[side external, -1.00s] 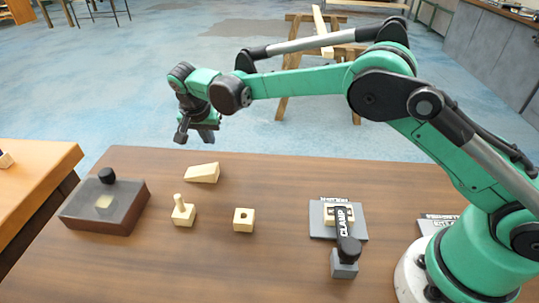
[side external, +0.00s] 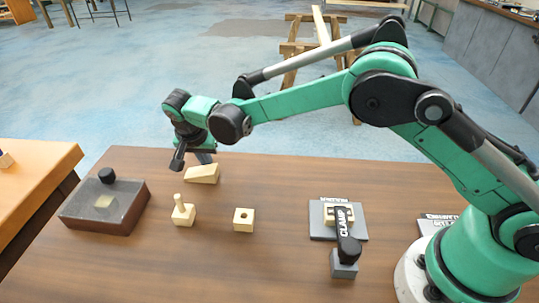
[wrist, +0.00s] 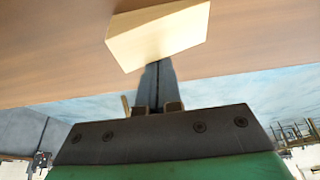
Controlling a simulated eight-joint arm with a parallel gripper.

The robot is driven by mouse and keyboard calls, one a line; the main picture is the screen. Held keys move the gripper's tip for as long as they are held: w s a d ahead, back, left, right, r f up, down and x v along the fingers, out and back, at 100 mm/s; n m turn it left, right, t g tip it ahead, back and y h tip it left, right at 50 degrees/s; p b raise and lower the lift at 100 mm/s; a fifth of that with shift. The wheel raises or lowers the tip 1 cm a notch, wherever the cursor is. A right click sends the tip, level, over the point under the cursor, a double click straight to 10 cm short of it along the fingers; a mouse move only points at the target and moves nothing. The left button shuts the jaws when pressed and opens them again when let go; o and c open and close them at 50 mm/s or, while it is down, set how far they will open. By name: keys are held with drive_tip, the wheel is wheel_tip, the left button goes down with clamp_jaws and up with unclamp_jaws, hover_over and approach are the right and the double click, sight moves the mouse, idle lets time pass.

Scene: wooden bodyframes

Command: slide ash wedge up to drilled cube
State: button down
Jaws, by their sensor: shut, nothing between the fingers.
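The pale ash wedge (side external: 203,174) lies on the brown table near its far edge, its tall end toward the right. The drilled cube (side external: 243,220), pale with a round hole in its top, stands nearer the camera and to the right, apart from the wedge. My gripper (side external: 205,158) is shut and empty, pointing down just behind the wedge on its far side. In the wrist view, the wedge (wrist: 160,36) sits just beyond the closed fingertips (wrist: 158,66); whether they touch it I cannot tell.
A pegged block (side external: 183,214) stands left of the cube. A dark box (side external: 120,218) with a black knob is at the left. A clamp fixture (side external: 345,240) stands at the right. The table between wedge and cube is clear.

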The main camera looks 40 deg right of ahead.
sight(203, 171)
drive_tip(key=s+a, duration=0.5)
drive_tip(key=w+d, duration=0.1)
drive_tip(key=w+d+r, duration=0.1)
drive_tip(key=shift+w+d, duration=0.35)
drive_tip(key=v, duration=0.9)
drive_tip(key=s+d+r+n+t+y, duration=0.2)
drive_tip(key=s+d+r+n, duration=0.3)
drive_tip(key=d, duration=0.6)
drive_tip(key=s+d+f+n+t, duration=0.2)
drive_tip(key=s+d+n, duration=0.2)
drive_tip(key=s, duration=0.6)
drive_tip(key=d, duration=0.2)
drive_tip(key=shift+s+d+y, duration=0.3)
drive_tip(key=shift+s+d, duration=0.05)
